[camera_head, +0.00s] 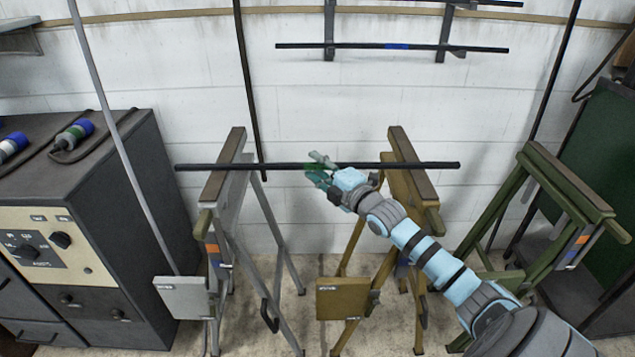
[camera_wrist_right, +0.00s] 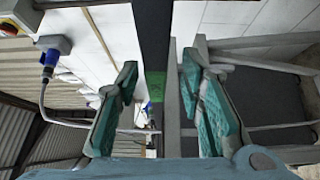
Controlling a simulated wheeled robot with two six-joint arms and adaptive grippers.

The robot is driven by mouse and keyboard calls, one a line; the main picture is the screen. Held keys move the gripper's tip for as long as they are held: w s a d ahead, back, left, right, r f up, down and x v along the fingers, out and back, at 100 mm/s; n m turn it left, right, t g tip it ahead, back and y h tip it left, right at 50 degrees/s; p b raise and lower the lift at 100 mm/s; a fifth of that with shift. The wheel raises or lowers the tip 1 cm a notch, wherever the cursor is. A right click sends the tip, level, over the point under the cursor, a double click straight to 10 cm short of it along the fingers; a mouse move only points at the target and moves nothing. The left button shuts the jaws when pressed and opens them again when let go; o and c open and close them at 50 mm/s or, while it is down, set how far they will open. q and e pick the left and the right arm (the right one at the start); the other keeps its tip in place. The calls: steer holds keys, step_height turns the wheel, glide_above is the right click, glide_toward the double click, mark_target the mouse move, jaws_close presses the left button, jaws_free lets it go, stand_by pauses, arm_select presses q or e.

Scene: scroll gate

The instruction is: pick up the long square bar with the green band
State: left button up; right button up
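The long dark square bar (camera_head: 275,166) lies level across two trestles, a grey one (camera_head: 222,165) on the left and a yellow-brown one (camera_head: 412,160) on the right. Both bar ends stick out past them. Its green band (camera_wrist_right: 156,85) shows in the right wrist view between the fingers. My right gripper (camera_head: 321,169) is at the band, between the trestles. In the right wrist view its teal fingers (camera_wrist_right: 158,105) stand apart, one on each side of the bar, with gaps beside it. My left gripper is not in view.
A second bar with a blue band (camera_head: 396,46) rests on a wall rack. A control cabinet (camera_head: 125,200) stands left. A green trestle (camera_head: 565,185) stands right. Thin upright poles (camera_head: 244,80) are near the wall, one close behind the bar.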

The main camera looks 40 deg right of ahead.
steer(key=shift+w+r, duration=0.1)
steer(key=shift+r, duration=0.05)
jaws_close()
steer(key=shift+r, duration=0.15)
